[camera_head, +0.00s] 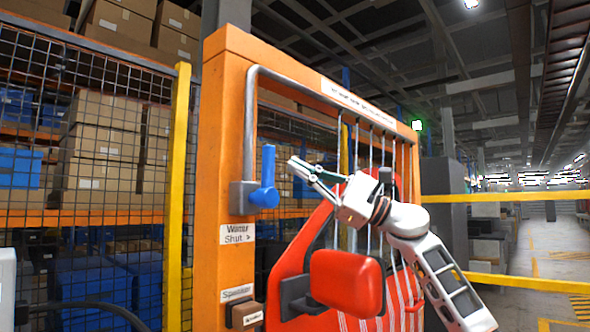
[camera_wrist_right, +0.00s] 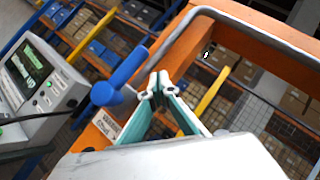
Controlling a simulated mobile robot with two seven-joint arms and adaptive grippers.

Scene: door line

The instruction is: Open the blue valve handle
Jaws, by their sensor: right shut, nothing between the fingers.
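The blue valve handle (camera_head: 266,180) is mounted on a grey block on the orange frame's left post, with its lever pointing up. A label below it reads "Water Shut". My right gripper (camera_head: 297,167) is just right of the handle, apart from it, with its fingers shut and empty. In the right wrist view the blue handle (camera_wrist_right: 121,77) lies left of the gripper's closed fingertips (camera_wrist_right: 158,82), with a small gap between. My left gripper is in neither view.
The orange frame (camera_head: 214,160) carries a grey pipe (camera_head: 251,110) and a red car door (camera_head: 305,250) hanging inside it. A small "Speaker" box (camera_head: 244,315) sits lower on the post. A mesh fence (camera_head: 70,150) stands behind. A screen panel (camera_wrist_right: 38,85) shows left in the wrist view.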

